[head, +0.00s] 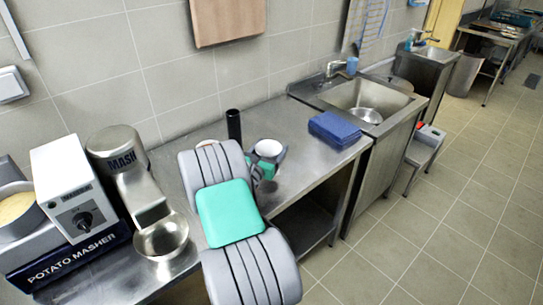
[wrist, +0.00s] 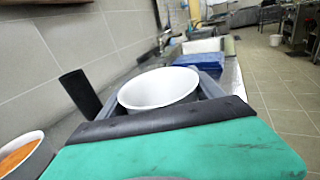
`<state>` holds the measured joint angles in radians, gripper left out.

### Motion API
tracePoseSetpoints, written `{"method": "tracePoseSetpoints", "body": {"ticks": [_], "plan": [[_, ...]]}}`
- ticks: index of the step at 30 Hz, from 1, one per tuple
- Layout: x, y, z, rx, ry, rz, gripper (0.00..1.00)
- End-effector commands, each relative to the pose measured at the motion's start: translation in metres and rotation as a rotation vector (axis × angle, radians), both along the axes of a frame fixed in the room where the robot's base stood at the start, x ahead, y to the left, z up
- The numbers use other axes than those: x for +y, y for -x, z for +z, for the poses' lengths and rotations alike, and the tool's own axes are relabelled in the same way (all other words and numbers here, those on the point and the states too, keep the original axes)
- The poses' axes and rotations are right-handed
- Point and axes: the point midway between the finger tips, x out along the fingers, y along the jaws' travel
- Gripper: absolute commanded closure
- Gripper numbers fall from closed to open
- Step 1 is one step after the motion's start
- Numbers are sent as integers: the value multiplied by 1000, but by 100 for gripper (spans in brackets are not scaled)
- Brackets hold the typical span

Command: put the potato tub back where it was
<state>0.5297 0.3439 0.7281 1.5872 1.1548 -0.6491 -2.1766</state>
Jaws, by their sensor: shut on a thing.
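The potato tub appears to be the white round tub (head: 268,148) just beyond my arm in the head view. In the wrist view the white tub (wrist: 158,88) sits upright between my fingers, its pale inside showing and looking empty. My gripper (head: 267,163) is shut on the tub; in the wrist view its fingers (wrist: 165,96) lie along the tub's two sides. My own arm hides part of the gripper and the tub's lower part in the head view. I cannot tell whether the tub touches the steel counter (head: 300,125).
A black cylinder (head: 233,128) stands behind the tub. A blue box (head: 335,129) lies right of it, before the sink (head: 385,101). The masher (head: 125,165), a metal bowl (head: 161,238) and the potato masher box (head: 70,255) are left. Counter between tub and blue box is bare.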

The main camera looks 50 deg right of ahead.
Motion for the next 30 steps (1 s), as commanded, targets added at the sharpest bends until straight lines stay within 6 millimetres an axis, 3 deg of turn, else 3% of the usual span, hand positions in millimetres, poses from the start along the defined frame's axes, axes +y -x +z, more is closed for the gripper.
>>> {"method": "tracePoseSetpoints", "body": {"ticks": [3,6,16,17,25,30], "plan": [[-2,0,-23,6,-2,-1,94],[-3,1,-33,2,-1,-2,94],[-3,0,-37,1,-1,-2,94],[-3,1,-38,1,-1,-2,24],[-3,1,-36,1,-1,-2,2],[-3,1,-36,1,-1,-2,2]]}}
